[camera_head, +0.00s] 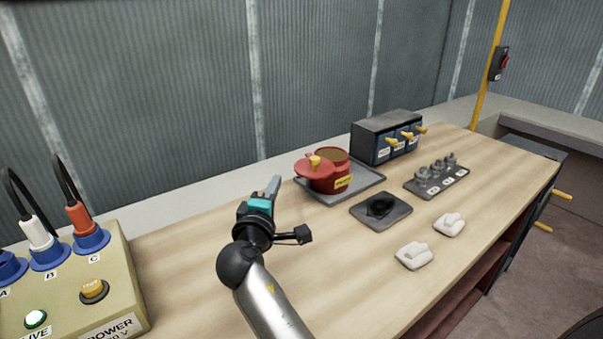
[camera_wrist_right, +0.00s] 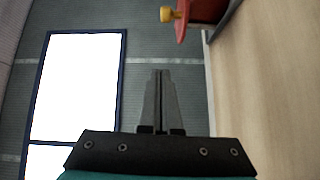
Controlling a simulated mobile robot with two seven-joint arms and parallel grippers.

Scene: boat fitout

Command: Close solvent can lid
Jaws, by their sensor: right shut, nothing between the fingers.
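The red solvent can (camera_head: 331,181) stands on a grey tray (camera_head: 368,184) at the back middle of the bench. Its red lid (camera_head: 313,169) with a yellow knob is swung open to the left side, and the can's mouth shows uncovered. In the right wrist view, the lid's edge (camera_wrist_right: 182,30) and the yellow knob (camera_wrist_right: 168,14) show at the top. My right gripper (camera_head: 272,187) is shut and empty, to the left of the lid and apart from it; its closed fingers also show in the right wrist view (camera_wrist_right: 158,98). My left gripper is not in view.
A power box (camera_head: 120,290) with plugs stands at front left. Right of the can are a dark box with yellow levers (camera_head: 371,143), a tray of metal parts (camera_head: 437,180), a dark pad (camera_head: 366,217) and two white cloths (camera_head: 413,257). The bench's front middle is clear.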

